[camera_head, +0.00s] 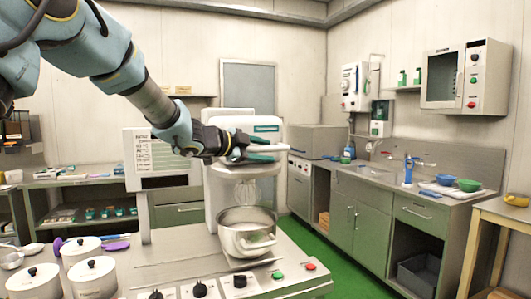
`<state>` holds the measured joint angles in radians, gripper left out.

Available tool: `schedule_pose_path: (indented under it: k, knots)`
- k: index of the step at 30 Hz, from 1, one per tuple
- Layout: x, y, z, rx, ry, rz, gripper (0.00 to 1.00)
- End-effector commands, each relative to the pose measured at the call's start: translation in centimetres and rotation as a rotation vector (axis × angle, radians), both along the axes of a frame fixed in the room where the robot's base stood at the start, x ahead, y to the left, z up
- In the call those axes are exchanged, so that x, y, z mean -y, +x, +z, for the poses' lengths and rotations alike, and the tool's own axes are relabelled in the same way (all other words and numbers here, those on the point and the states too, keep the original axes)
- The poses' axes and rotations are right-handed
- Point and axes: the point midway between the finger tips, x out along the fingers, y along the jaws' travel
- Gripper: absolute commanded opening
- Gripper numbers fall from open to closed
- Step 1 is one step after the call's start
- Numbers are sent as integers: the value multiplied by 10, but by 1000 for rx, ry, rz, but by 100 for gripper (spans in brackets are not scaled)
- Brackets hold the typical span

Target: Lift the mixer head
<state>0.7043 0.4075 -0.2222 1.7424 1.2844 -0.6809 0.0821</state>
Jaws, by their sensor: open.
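The mixer (213,193) is a pale machine standing on the counter in the middle of the head view. Its white head (229,121) has a green label strip. A whisk (240,190) hangs below the head, over a steel bowl (240,232) with a side handle. The head looks level above the bowl. My gripper (258,152) reaches in from the upper left and is in front of the head's lower part. It is open. A light bar shows at the fingers, and I cannot tell whether they touch the head. My gripper hides part of the head.
White lidded pots (92,275) stand at the front left. Black knobs (199,288), a green button (277,275) and a red button (310,266) line the counter's front. The green floor (345,275) is clear at right.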

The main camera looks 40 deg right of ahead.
Motion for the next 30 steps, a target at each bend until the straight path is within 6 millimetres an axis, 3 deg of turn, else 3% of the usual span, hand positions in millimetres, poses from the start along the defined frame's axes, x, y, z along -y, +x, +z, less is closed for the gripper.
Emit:
schedule_pose_path:
  k: [9,15,21,30]
  knots:
    - [-59,3,11,5,-1,3,52]
    - [-88,3,17,1,0,2,52]
    - [-99,4,21,1,0,1,52]
    - [-99,3,21,0,1,1,52]
